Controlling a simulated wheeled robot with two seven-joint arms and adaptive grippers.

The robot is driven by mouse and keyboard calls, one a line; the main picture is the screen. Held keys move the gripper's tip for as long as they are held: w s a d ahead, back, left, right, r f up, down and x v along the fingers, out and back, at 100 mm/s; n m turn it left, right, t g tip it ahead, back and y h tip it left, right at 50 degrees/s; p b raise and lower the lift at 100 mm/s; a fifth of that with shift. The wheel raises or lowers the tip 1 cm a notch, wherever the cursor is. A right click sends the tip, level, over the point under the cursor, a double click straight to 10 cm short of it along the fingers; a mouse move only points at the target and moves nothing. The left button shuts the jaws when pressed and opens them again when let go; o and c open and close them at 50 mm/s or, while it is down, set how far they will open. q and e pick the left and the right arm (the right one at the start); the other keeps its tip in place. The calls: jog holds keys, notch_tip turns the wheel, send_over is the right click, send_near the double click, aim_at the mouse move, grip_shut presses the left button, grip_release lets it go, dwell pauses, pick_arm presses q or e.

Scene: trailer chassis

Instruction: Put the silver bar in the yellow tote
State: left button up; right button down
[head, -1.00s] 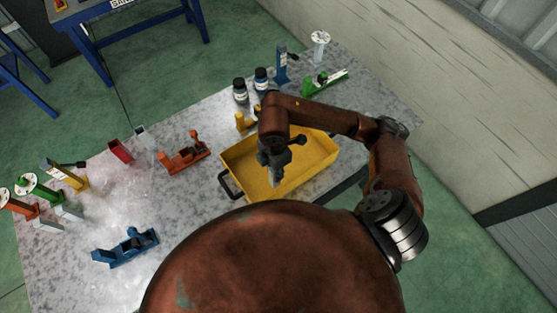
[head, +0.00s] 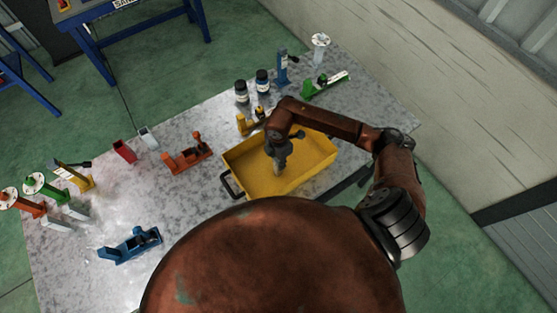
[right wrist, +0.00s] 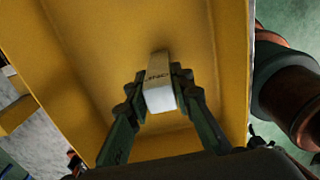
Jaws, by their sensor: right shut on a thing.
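The yellow tote (head: 313,160) stands on the table near its right edge, with a dark handle at its left end. My right gripper (head: 279,166) points down over the inside of the tote. In the right wrist view, my right gripper (right wrist: 159,100) is shut on the silver bar (right wrist: 160,97), a small pale block with dark lettering, with the tote's yellow floor and walls (right wrist: 232,60) around it. Whether the bar touches the tote floor I cannot tell. In the head view the bar is too small to make out clearly. My left gripper is not in view.
On the grey table (head: 190,210), an orange-red holder (head: 187,158), a red block (head: 124,151) and a blue plane-like tool (head: 131,245) lie left of the tote. Two dark jars (head: 262,82) and a green tool (head: 325,84) stand behind it. The table's middle left is clear.

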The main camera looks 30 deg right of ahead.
jog(key=shift+f, duration=0.1)
jog(key=c, duration=1.7)
grip_release()
notch_tip(320, 180, up, 12)
jog(key=shift+r+b, duration=0.15)
jog(key=shift+b, duration=1.1)
